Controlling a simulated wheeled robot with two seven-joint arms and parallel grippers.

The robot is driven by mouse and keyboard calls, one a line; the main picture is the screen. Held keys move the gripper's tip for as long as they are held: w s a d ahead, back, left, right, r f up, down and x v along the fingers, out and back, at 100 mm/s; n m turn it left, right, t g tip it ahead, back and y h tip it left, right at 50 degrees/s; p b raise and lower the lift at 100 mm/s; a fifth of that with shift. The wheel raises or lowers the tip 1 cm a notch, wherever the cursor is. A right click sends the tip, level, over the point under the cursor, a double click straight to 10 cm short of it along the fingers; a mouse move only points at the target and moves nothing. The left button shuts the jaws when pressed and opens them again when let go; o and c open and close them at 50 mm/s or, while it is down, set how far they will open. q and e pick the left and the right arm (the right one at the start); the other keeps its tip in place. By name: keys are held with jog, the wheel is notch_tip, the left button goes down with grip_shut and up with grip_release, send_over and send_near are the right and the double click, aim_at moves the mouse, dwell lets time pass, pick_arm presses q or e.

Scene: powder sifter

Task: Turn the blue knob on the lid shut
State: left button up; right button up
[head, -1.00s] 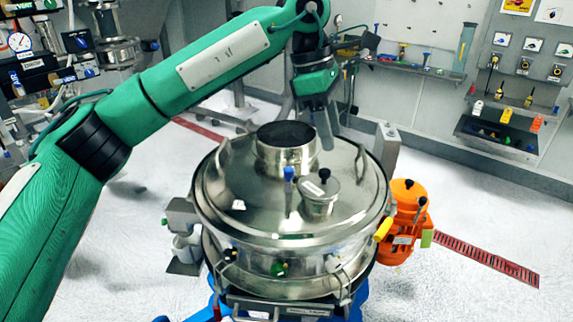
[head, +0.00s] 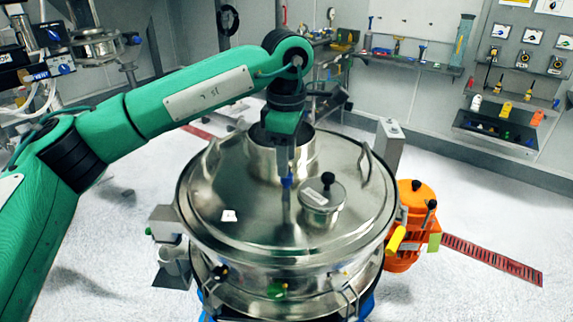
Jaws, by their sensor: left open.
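The steel sifter's round lid (head: 235,232) fills the middle of the head view. The blue knob (head: 287,182) sits on it, in front of the open neck (head: 262,158) and left of a small capped pot. My left gripper (head: 288,172) points down right at the knob, with its grey fingers in front of the neck. It is open. The fingers overlap the knob's top in the picture, and I cannot tell whether they touch it or stand around it. My right gripper is out of view.
The small pot (head: 320,205) with a black handle stands close right of the knob. Raised lid handles (head: 366,160) flank the neck. An orange unit (head: 413,212) stands right of the sifter. A shelf and tool wall are behind, with clear floor between.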

aim_at(286, 187)
pick_arm(q)
notch_tip(286, 187, down, 3)
jog(key=shift+f, duration=0.1)
jog(key=shift+f+p, duration=0.15)
jog(key=shift+p, duration=0.15)
jog(key=c, duration=1)
jog(key=shift+f, duration=0.1)
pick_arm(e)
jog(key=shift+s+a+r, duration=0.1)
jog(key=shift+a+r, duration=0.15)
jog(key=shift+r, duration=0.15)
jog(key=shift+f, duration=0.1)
